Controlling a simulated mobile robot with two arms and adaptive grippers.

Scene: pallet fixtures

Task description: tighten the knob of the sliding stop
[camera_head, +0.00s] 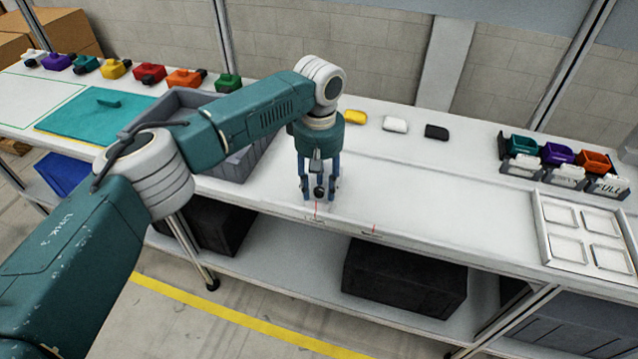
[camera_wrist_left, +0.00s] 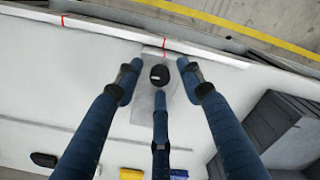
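The black knob (camera_wrist_left: 160,75) of the sliding stop sits on a pale, flat stop body (camera_wrist_left: 140,110) near the table's front edge. In the head view the knob (camera_head: 319,193) shows between the fingers of my left gripper. My left gripper (camera_head: 319,186) points down over it. In the left wrist view the left gripper (camera_wrist_left: 159,80) is open, with a finger on either side of the knob and a third finger close behind it. Gaps show between the two side fingers and the knob. The stop body is mostly hidden in the head view. My right gripper is not in view.
Red marks (camera_head: 374,229) lie along the front edge. A grey crate (camera_head: 245,163) stands left of the gripper. Yellow, white and black pieces (camera_head: 396,125) lie behind. Small coloured bins (camera_head: 558,153) and a white tray (camera_head: 547,236) are at the right. The table between is clear.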

